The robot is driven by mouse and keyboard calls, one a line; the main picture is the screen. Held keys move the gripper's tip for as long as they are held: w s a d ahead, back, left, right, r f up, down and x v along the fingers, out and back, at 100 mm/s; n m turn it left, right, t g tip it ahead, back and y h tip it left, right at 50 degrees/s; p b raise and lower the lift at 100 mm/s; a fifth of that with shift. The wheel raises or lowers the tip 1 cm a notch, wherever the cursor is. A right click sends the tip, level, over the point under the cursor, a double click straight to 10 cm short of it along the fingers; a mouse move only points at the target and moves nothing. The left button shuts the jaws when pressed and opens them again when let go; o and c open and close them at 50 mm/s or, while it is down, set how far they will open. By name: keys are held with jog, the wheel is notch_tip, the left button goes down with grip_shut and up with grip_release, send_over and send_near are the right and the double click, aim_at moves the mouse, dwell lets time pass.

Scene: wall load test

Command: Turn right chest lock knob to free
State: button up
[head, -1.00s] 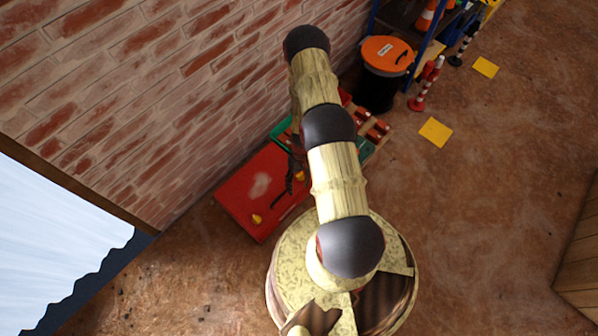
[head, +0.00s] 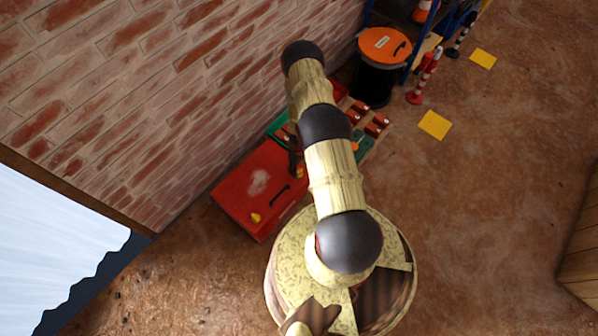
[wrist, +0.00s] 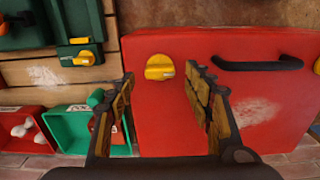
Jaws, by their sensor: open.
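The red chest (head: 240,195) stands by the brick wall, left of my arm in the head view. It fills the middle and right of the wrist view (wrist: 180,125). A yellow lock knob (wrist: 160,67) sits near its edge beside the green bins, between and beyond my fingertips, apparently not gripped. It shows small in the head view (head: 300,172). A second yellow knob (head: 255,217) is at the chest's other end, cut off at the right edge of the wrist view (wrist: 317,66). My gripper (wrist: 160,80) is open and empty, partly hidden by my arm in the head view.
A black handle (wrist: 258,63) stands out from the chest between the knobs. A black barrel with an orange lid (head: 385,45) stands farther back. The floor at right is open.

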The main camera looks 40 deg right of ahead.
jog(key=shift+f+b, duration=0.3)
jog(key=shift+f, duration=0.75)
jog(key=shift+c, duration=1.2)
jog(key=c, duration=0.9)
